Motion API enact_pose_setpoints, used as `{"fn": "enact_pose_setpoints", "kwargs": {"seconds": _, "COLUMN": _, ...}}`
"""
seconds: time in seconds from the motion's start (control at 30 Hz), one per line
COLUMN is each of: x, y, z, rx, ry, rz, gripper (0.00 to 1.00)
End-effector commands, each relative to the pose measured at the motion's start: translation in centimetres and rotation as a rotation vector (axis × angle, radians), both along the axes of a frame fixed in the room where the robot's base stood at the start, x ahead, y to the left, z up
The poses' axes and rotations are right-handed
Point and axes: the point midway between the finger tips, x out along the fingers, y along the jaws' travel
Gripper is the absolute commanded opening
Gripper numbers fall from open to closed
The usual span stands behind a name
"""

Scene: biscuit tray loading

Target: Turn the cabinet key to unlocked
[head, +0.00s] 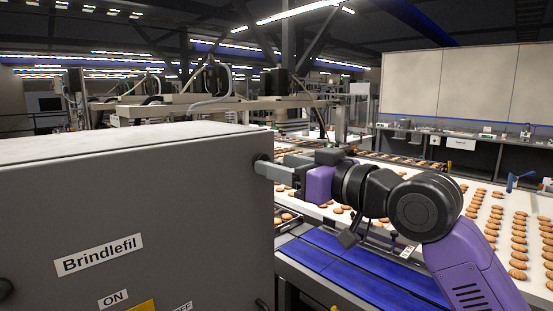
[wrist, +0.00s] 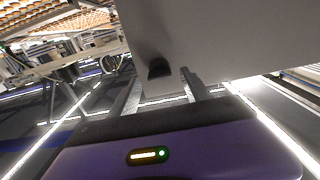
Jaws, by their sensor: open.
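The grey cabinet (head: 130,200) fills the left of the head view, and its panel (wrist: 230,40) also fills the upper right of the wrist view. A small dark piece (head: 261,161) sits at its upper right edge; I cannot tell whether it is the key or which way it is turned. In the wrist view a dark piece (wrist: 159,69) stands out from the panel with a shadow above it. My gripper (head: 272,169) is open at that edge, its fingers reaching left. In the wrist view the fingertips (wrist: 163,84) lie either side of the dark piece; contact is unclear.
Labels "Brindlefil" (head: 98,255) and "ON" (head: 113,299) are on the cabinet front, with a yellow patch (head: 143,306) at the lower edge. A blue conveyor (head: 350,265) runs below my arm. Biscuits on white trays (head: 484,222) lie at the right.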

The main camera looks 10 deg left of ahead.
Motion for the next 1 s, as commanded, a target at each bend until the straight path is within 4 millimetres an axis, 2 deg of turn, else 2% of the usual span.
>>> {"fn": "enact_pose_setpoints", "kwargs": {"seconds": 0.2, "x": 0.94, "y": 1.26, "z": 0.0, "rx": 0.0, "ry": 0.0, "rz": 0.0, "gripper": 0.56}}
{"fn": "enact_pose_setpoints", "kwargs": {"seconds": 0.47, "x": 1.01, "y": 1.3, "z": -0.05, "rx": 0.001, "ry": -0.001, "rz": -0.001, "gripper": 0.56}}
{"fn": "enact_pose_setpoints", "kwargs": {"seconds": 0.73, "x": 1.0, "y": 1.28, "z": -0.04, "rx": 0.001, "ry": -0.001, "rz": -0.001, "gripper": 0.03}}
{"fn": "enact_pose_setpoints", "kwargs": {"seconds": 0.77, "x": 1.0, "y": 1.28, "z": -0.04, "rx": 0.001, "ry": -0.001, "rz": -0.001, "gripper": 0.0}}
{"fn": "enact_pose_setpoints", "kwargs": {"seconds": 1.0, "x": 0.99, "y": 1.28, "z": -0.13, "rx": -0.01, "ry": -0.015, "rz": -0.001, "gripper": 0.0}}
